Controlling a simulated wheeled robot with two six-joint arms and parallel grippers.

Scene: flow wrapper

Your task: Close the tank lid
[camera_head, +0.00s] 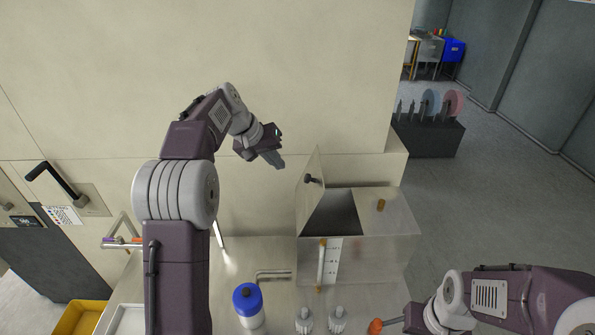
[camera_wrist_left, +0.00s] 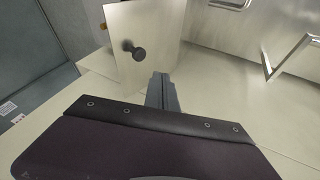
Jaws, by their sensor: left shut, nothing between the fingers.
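The tank (camera_head: 385,250) is a pale metal box right of centre in the head view. Its lid (camera_head: 308,205) stands open, raised nearly upright at the left side of the top, with a dark opening beside it. A small black knob (camera_head: 313,180) is on the lid. My left gripper (camera_head: 275,160) is shut and empty, up and left of the lid, apart from it. In the left wrist view the shut fingers (camera_wrist_left: 163,92) show in front of the lid (camera_wrist_left: 150,25) and its knob (camera_wrist_left: 133,50). My right gripper is not visible; only its arm shows at lower right.
A blue-capped bottle (camera_head: 248,305), two small clear bottles (camera_head: 304,320) and an orange-tipped rod (camera_head: 376,326) are in front of the tank. A bent metal rod (camera_head: 272,274) lies left of it. A yellow bin (camera_head: 80,317) is at lower left. The wall (camera_head: 300,60) rises behind.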

